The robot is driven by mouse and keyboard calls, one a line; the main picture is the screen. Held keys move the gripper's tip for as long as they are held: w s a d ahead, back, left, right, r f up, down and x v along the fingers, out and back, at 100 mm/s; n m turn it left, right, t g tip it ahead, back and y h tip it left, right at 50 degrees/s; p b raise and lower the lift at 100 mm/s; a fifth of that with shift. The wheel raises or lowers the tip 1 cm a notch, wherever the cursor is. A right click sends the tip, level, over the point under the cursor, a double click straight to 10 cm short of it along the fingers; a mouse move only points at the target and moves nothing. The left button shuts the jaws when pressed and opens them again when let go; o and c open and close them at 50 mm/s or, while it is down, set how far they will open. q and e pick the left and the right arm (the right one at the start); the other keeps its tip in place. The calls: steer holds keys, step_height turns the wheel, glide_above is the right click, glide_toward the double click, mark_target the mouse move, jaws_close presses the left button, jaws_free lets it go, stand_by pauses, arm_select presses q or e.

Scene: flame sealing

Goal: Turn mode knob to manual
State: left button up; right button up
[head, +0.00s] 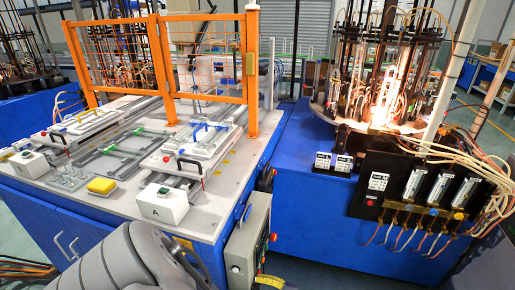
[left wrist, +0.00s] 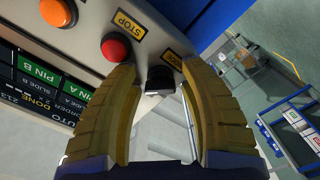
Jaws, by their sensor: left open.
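The black mode knob (left wrist: 159,82) sits on the grey control box near its edge, beside a yellow label partly hidden by a finger. My left gripper (left wrist: 158,66) is open, with its yellow ribbed fingers on either side of the knob; whether they touch it I cannot tell. The knob's pointer setting is not readable. In the head view the control box (head: 241,248) hangs on the side of the blue bench, its panel seen edge-on. A yellow part of my left gripper (head: 268,282) shows below it. My right gripper is not in view.
A red STOP button (left wrist: 115,47) sits close beside the left finger, with an orange button (left wrist: 57,12) farther along. A display screen (left wrist: 45,85) lies below them. The blue burner machine (head: 310,225) stands right of the bench (head: 215,205), across a narrow gap.

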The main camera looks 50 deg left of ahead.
arm_select(q)
jaws_close()
stand_by(0.5)
steer(key=n, duration=0.4)
steer(key=shift+r+n, duration=0.1)
steer(key=shift+n, duration=0.3)
steer(key=shift+w+r+n, duration=0.1)
steer(key=shift+w+n, duration=0.05)
steer(key=shift+n, duration=1.75)
steer(key=shift+a+r, duration=0.1)
